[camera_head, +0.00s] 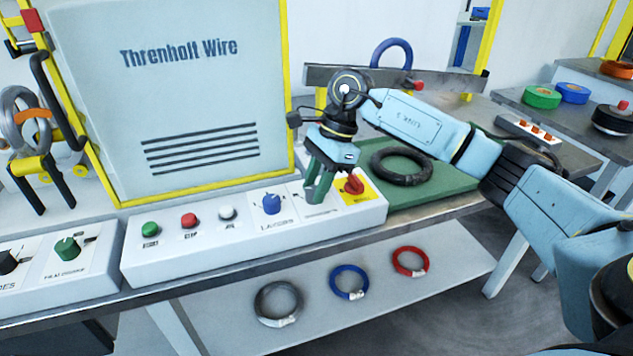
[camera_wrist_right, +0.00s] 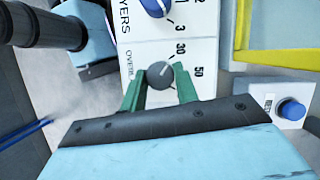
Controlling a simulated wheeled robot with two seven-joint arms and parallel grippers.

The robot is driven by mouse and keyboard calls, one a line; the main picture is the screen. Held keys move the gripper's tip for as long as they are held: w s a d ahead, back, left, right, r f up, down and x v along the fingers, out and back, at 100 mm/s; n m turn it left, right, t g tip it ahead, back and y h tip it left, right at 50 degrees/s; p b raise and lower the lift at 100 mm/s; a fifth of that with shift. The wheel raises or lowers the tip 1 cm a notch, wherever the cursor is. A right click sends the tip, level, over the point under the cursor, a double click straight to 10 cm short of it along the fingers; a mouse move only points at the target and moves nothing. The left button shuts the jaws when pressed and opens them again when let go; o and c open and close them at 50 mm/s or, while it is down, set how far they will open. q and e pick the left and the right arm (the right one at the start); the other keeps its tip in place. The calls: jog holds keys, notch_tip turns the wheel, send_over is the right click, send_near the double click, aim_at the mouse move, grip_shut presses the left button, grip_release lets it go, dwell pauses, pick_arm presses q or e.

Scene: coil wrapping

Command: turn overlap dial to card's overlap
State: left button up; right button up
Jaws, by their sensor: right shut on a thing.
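The overlap dial (camera_wrist_right: 160,75) is a grey round knob on the white panel, with the numbers 30 and 50 printed beside it in the right wrist view. A pale mark on its face seems to point between 30 and 50. My right gripper (camera_head: 314,192) comes down onto the panel between the blue layers dial (camera_head: 271,203) and the red knob (camera_head: 354,184). Its green fingers (camera_wrist_right: 159,82) are shut on the dial, one on each side. In the head view the fingers hide the dial. No readable card shows. My left gripper is not in view.
Green, red and white buttons (camera_head: 190,220) sit left on the panel (camera_head: 375,214). A green mat (camera_head: 440,188) with a black coil (camera_head: 401,167) lies to the right. Grey, blue and red coils lie on the lower shelf (camera_head: 430,284). The large Threnhoft Wire board (camera_head: 190,100) stands behind.

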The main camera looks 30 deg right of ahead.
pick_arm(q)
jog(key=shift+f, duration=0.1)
pick_arm(e)
jog(key=shift+n+g, duration=0.3)
jog(key=shift+n, duration=0.3)
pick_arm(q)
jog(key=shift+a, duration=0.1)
pick_arm(e)
jog(key=o, duration=1)
jog(key=shift+w+d+r, duration=0.1)
jog(key=shift+r, duration=0.1)
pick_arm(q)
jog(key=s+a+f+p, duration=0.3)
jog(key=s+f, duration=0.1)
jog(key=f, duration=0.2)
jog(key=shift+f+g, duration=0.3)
pick_arm(e)
jog(key=v, duration=1.3)
